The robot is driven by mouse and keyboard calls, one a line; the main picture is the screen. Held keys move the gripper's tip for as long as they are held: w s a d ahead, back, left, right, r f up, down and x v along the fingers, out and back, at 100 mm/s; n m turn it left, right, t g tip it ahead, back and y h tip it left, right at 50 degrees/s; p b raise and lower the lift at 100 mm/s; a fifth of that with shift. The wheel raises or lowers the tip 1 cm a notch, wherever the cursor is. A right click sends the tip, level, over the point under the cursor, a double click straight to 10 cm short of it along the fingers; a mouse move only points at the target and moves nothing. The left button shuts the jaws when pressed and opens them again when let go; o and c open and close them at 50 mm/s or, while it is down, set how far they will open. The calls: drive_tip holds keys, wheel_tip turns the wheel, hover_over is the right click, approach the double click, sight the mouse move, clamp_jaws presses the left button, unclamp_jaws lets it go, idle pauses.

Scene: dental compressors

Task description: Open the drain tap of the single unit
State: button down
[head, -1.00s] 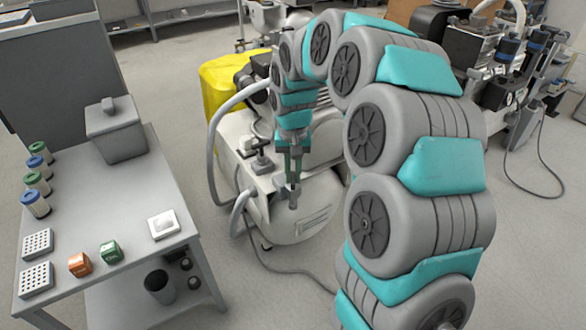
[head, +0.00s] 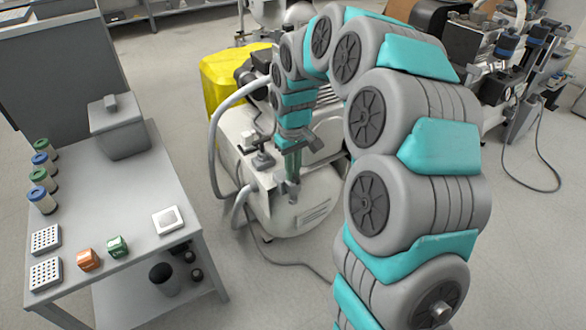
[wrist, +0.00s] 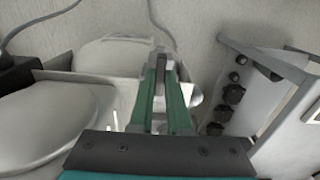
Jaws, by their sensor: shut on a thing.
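The single unit (head: 305,208) is the white compressor with a rounded tank in the middle of the head view. My gripper (head: 292,180) points down at the tank's front top edge, its green fingers shut on a small grey piece, which I take to be the drain tap (head: 293,192). In the wrist view my gripper (wrist: 160,65) has a narrow dark bar between its fingers. The fingers hide much of the tap, so its exact handle angle cannot be told. White tank surfaces (wrist: 50,125) show at left in the wrist view.
A grey table (head: 140,225) at left holds a lidded box (head: 120,128), bottles, small blocks and trays. A yellow bin or cover (head: 222,80) stands behind the unit. Other equipment (head: 480,60) stands at back right. Hoses and a cable run near the unit.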

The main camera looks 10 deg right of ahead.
idle(0.3)
drive_tip(key=c, duration=0.9)
unclamp_jaws()
wheel_tip(320, 180, up, 8)
drive_tip(key=shift+f, duration=0.1)
